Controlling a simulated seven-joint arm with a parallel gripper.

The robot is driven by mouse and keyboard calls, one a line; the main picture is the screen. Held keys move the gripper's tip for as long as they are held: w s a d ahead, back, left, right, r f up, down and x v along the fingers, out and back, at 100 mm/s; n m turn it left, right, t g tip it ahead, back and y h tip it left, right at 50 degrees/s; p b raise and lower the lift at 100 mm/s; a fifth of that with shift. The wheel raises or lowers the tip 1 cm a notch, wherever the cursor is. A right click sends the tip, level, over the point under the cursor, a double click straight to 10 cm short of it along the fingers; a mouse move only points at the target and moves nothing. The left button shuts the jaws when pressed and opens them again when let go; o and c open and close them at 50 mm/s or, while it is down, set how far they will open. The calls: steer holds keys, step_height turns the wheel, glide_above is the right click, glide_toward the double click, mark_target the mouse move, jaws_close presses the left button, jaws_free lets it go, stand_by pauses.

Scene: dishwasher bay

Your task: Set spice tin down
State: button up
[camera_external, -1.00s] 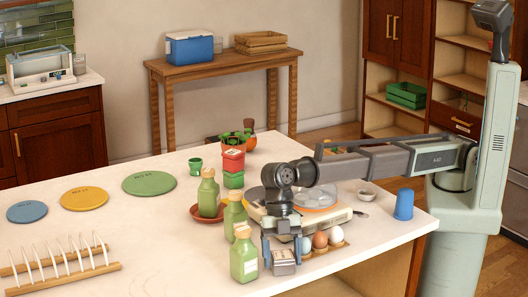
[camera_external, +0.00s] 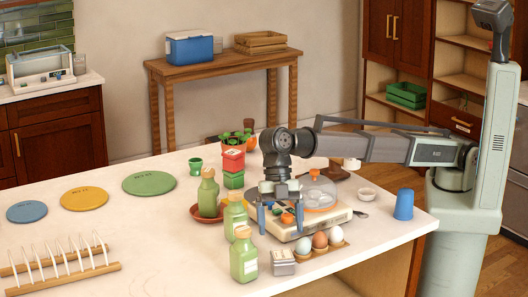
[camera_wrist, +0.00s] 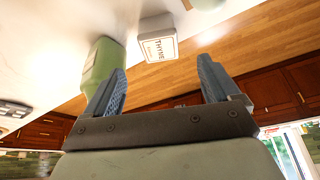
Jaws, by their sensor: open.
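The spice tin (camera_external: 281,263) is a small pale box standing on the white counter (camera_external: 160,240), near its front edge. In the wrist view the tin (camera_wrist: 158,49) shows a white label reading THYME. My gripper (camera_external: 280,224) is open and empty, above and behind the tin, apart from it. In the wrist view my two blue fingers (camera_wrist: 161,78) are spread wide with nothing between them.
A green bottle (camera_external: 243,257) stands just left of the tin, with more bottles behind it. An egg holder (camera_external: 323,249) with eggs is to its right. A kitchen scale (camera_external: 333,219) is behind. The counter's left middle is clear.

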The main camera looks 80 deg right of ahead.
steer(key=shift+v, duration=1.85)
steer(key=shift+w, duration=0.15)
